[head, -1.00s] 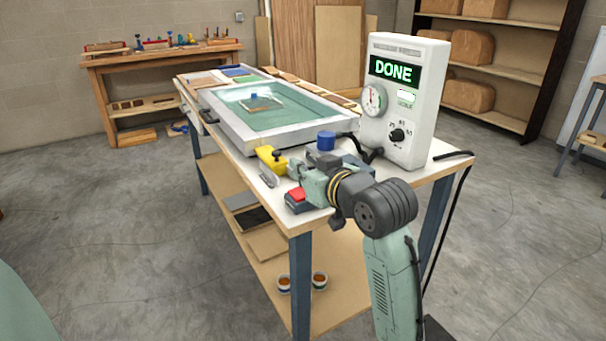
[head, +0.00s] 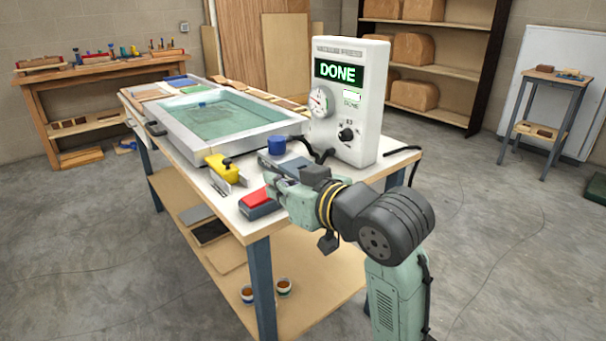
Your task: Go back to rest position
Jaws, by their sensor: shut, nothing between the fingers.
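My gripper (head: 270,167) is shut and empty. It is over the front right part of the workbench (head: 243,225), just behind a red and dark block (head: 258,203). My arm comes in from the lower right, bent at a dark grey joint. The control box (head: 350,105) stands behind the gripper, with DONE lit in green on its screen. The framed press bed with a green sheet (head: 225,118) lies to the left of the box. A faint shape shows under the sheet.
A yellow tool (head: 222,167) and a blue cylinder (head: 277,145) are on the bench close to my gripper. A black cable (head: 400,150) runs off the right edge. Shelves (head: 440,60) and a small table (head: 550,85) stand behind.

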